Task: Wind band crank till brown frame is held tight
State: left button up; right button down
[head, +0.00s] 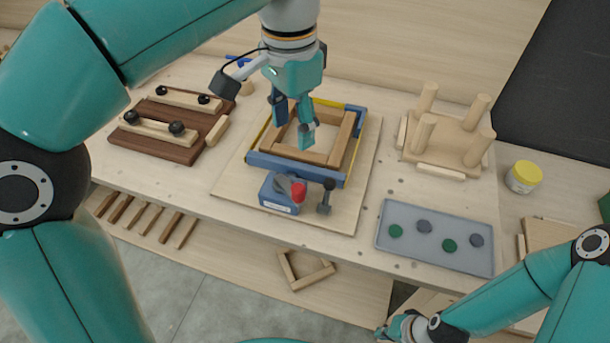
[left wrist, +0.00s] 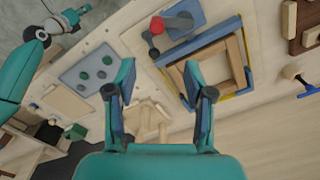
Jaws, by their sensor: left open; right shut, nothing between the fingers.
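The brown frame (head: 345,135) lies flat on a pale board, inside blue corner pieces (head: 295,170) with a yellow band (head: 263,133) along parts of the outside. It also shows in the left wrist view (left wrist: 237,60). A blue band block (head: 278,200) stands at the frame's near side. Its grey crank has a red knob (head: 299,191), also in the left wrist view (left wrist: 157,25). My left gripper (head: 294,128) is open and empty above the frame, its fingers pointing down; its fingers frame the left wrist view (left wrist: 159,75). My right gripper (head: 398,328) is shut and empty, low at the front.
A dark clamp board (head: 165,130) lies left. A pegged wooden seat (head: 445,140), a grey tray with green and grey discs (head: 435,258) and a yellow-lidded jar (head: 523,177) stand right. A dark post (head: 326,196) stands beside the crank. Wood strips lie on the lower shelf.

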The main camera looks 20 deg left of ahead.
aim_at(299, 185)
pick_arm(q)
jog(key=f, duration=0.5)
jog(key=f+b, duration=0.1)
jog(key=f, duration=1)
jog(key=shift+d+f+b, duration=0.2)
jog(key=shift+d+b, duration=0.15)
jog(key=shift+c, duration=0.4)
grip_shut()
